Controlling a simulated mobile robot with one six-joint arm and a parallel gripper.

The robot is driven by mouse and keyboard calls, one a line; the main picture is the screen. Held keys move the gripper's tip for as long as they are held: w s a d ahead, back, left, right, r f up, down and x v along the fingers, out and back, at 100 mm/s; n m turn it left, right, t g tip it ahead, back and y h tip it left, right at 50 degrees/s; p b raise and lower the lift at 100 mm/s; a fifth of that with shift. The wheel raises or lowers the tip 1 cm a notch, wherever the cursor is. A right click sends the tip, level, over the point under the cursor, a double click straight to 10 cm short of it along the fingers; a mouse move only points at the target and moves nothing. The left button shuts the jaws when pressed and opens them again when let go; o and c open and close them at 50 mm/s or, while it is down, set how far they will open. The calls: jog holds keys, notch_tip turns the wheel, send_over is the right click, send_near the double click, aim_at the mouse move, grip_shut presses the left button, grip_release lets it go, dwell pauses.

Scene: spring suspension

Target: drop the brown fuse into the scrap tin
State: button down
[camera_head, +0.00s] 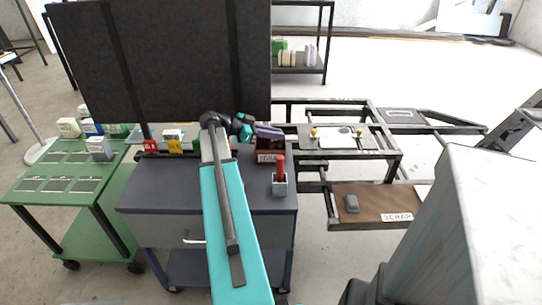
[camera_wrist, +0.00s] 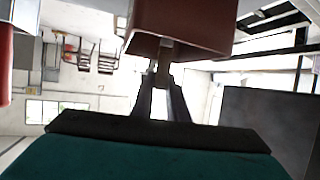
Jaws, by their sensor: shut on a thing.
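My gripper (camera_wrist: 163,82) points away from the body camera, over the back right of the dark blue cart. Its fingers are shut on a narrow brown piece, apparently the brown fuse (camera_wrist: 163,62); the fingers partly hide it. A red-brown box shape (camera_wrist: 185,22) fills the top of the wrist view close beyond the fingertips; whether it touches the held piece I cannot tell. In the head view, a dark red tin (camera_head: 261,147) with a white label stands below the gripper's end; the label is hard to read.
A grey holder with a red peg (camera_head: 280,168) stands on the cart (camera_head: 160,193) in front of the tin. A tall dark panel (camera_head: 180,60) rises behind. A green table (camera_head: 50,200) is at left.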

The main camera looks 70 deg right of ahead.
dwell(0.3)
jog(key=c, duration=1.7)
grip_release()
jog(key=shift+o, duration=0.2)
jog(key=shift+w, duration=0.1)
jog(key=b+v, duration=0.1)
jog(key=v, duration=1.2)
jog(key=shift+w+a, duration=0.15)
jog(key=shift+a, duration=0.2)
